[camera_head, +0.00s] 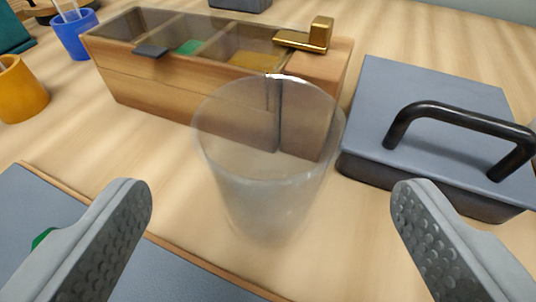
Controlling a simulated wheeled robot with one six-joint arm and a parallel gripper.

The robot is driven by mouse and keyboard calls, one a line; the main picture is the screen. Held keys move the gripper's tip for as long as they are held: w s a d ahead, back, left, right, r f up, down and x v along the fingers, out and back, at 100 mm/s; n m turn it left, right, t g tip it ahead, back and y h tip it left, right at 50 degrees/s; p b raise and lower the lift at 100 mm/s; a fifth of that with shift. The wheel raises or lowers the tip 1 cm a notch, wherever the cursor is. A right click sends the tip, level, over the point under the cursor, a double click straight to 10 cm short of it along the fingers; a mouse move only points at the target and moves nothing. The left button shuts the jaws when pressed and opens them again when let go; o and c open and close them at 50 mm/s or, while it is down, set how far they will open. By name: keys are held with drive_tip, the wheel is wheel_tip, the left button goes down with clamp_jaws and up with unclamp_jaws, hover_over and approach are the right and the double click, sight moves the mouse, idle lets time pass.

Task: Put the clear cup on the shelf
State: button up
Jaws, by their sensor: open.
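The clear cup (262,185) stands upright on the wooden table, in the middle of the view. It is see-through, and the wooden box shows through its upper part. My gripper (270,205) is open, with one grey finger at the lower left and one at the lower right. The cup appears between the two fingers and slightly beyond them. Neither finger visibly touches it. I cannot make out a shelf in this view.
A wooden box (150,85) with a glassy lid and brass latch (318,36) stands close behind the cup. A grey block with a black handle (440,112) is at right. Orange (20,92) and blue (76,38) cups stand left. A blue-grey mat (40,195) lies in front.

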sight(267, 196)
drive_tip(key=shift+x, duration=1.95)
drive_tip(key=c, duration=1.2)
drive_tip(key=shift+o, duration=0.2)
drive_tip(key=shift+a, duration=0.1)
